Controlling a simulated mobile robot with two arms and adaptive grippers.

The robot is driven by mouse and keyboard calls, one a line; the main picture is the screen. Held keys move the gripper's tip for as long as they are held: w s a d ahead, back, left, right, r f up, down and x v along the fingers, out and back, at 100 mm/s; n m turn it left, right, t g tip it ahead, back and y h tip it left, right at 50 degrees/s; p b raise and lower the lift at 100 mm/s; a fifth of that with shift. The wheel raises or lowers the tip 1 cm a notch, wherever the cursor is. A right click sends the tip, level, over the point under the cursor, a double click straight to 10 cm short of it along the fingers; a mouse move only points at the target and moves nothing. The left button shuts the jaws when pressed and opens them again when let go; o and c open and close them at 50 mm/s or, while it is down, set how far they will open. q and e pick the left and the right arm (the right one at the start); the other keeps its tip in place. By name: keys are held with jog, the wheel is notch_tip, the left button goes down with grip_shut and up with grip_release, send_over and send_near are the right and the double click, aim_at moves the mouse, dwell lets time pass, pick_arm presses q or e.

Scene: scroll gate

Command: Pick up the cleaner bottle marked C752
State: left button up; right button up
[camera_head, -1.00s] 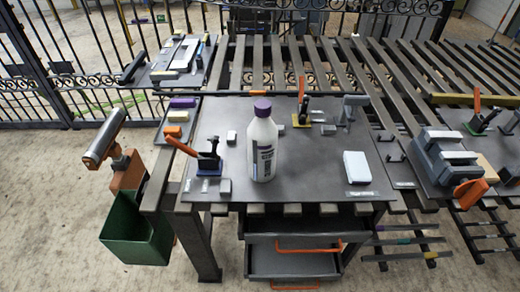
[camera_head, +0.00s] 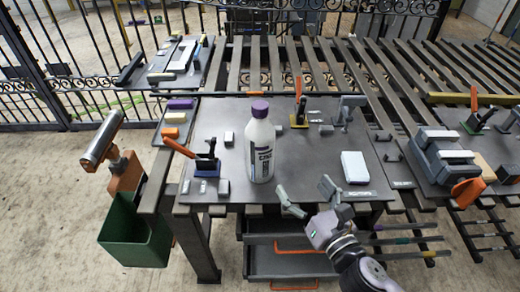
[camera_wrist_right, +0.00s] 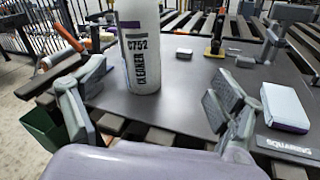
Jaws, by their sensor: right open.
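The white cleaner bottle (camera_head: 262,150) with a purple cap stands upright on the grey worktable (camera_head: 310,170). In the right wrist view the bottle (camera_wrist_right: 141,50) shows the marking C752 CLEANER, and its cap is cut off by the top edge. My right gripper (camera_head: 308,198) is open and empty at the table's front edge, in front of and to the right of the bottle. In the wrist view its two fingers (camera_wrist_right: 158,104) are spread wide, with the bottle beyond them, apart from both. My left gripper is not in view.
A white block (camera_head: 355,167) lies right of the bottle. An orange-handled clamp (camera_head: 207,165) stands to the left, another (camera_head: 299,115) behind. A green bin (camera_head: 135,232) hangs at the left side. Open drawers (camera_head: 290,262) sit below the front edge.

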aim_at(267, 151)
jog(key=w+a+n+p, duration=0.1)
jog(key=w+a, duration=0.1)
jog(key=w, duration=0.1)
jog(key=w+a+n+y+p, duration=0.1)
jog(key=w+a, duration=0.2)
jog(key=w+a+n+y+p, duration=0.1)
jog(key=w+a+n, duration=0.1)
jog(key=w, duration=0.2)
jog(key=shift+w+a+r, duration=0.1)
jog(key=shift+a+r, duration=0.15)
jog(key=shift+r, duration=0.1)
jog(key=p+x, duration=0.1)
jog(key=x, duration=0.3)
jog(key=shift+w+a+r, duration=0.1)
jog(key=shift+w+a, duration=0.15)
jog(key=shift+w, duration=0.05)
jog(key=shift+w+a, duration=0.15)
jog(key=shift+w, duration=0.15)
jog(key=shift+s, duration=0.1)
jog(key=shift+c, duration=0.3)
jog(key=shift+c, duration=0.7)
jog(key=c, duration=1.3)
jog(key=shift+c, duration=0.3)
